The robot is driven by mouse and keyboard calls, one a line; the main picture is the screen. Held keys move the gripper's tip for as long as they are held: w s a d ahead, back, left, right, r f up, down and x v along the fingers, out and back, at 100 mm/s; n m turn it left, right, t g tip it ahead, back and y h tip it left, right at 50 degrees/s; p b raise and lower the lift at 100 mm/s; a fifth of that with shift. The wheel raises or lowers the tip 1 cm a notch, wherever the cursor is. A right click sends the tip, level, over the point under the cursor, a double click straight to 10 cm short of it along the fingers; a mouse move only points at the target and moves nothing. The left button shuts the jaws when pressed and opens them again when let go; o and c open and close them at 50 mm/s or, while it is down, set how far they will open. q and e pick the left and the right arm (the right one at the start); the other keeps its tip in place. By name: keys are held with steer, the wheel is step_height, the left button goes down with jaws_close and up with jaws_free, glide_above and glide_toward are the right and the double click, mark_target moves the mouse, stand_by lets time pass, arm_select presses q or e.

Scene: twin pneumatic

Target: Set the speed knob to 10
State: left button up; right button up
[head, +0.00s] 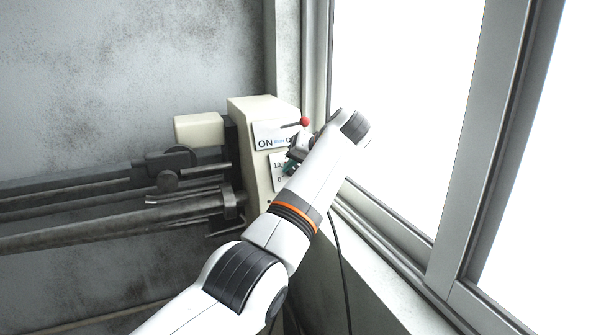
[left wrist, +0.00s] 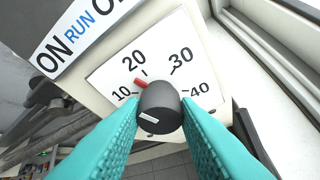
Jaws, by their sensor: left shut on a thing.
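The speed knob (left wrist: 160,104) is a dark grey round knob with a red pointer (left wrist: 140,83). It sits on a white dial plate (left wrist: 110,78) marked 10, 20, 30 and 40. The pointer shows between 10 and 20. My left gripper (left wrist: 160,112) has its teal fingers on both sides of the knob and is shut on it. The right gripper is not in view.
The beige machine housing (head: 255,112) carries an ON/RUN label (head: 265,142) and a red-tipped lever (head: 304,121) above the dial. Metal rods (head: 120,222) extend to the left. A window frame (head: 465,180) stands close on the right, with a sill below it.

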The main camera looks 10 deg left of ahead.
arm_select(q)
steer(key=shift+s+a+f+n+t+h+b, duration=0.1)
steer(key=shift+n+t+h+b, duration=0.2)
steer(key=shift+n+h+b, duration=0.75)
steer(key=shift+f+n+t+h+b, duration=0.15)
steer(key=shift+n+t+h, duration=0.25)
steer(key=shift+n, duration=1.35)
steer(key=shift+r, duration=0.1)
steer(key=o, duration=1)
steer(key=shift+c, duration=0.2)
steer(key=shift+r, duration=0.1)
steer(key=shift+r, duration=0.1)
steer(key=shift+s+r, duration=0.25)
steer(key=b+v, duration=0.3)
steer(key=v, duration=0.8)
